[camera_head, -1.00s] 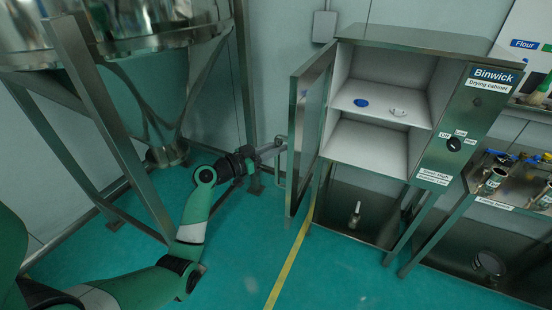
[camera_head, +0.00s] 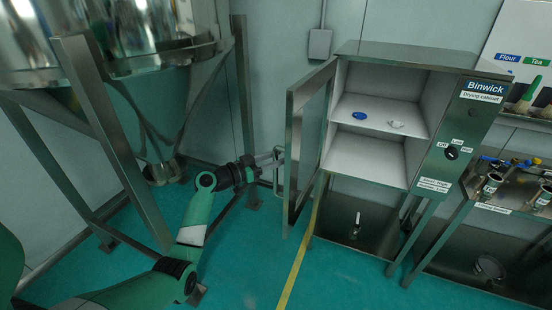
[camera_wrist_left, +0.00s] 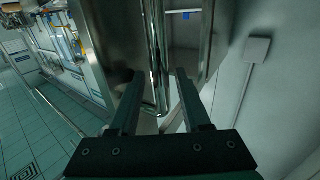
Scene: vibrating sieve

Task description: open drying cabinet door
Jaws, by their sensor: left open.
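The drying cabinet (camera_head: 403,54) stands right of centre in the head view. Its framed glass door (camera_head: 293,150) is swung open to the left, and the white interior with two shelves shows. The door handle (camera_head: 277,181) is a thin bar on the door's outer left side. My left gripper (camera_head: 270,159) is at this handle, left of the door. In the left wrist view the open fingers (camera_wrist_left: 158,98) stand either side of the handle bar (camera_wrist_left: 155,45), with the door panel (camera_wrist_left: 108,40) beside it. Whether the fingers touch the bar is unclear. My right gripper is out of view.
A blue dish (camera_head: 360,116) and a white dish (camera_head: 396,124) sit on the upper shelf. A metal hopper frame (camera_head: 95,120) stands to the left, close to my arm. A bench (camera_head: 500,208) stands right of the cabinet. Floor with a yellow line (camera_head: 297,262) is clear in front.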

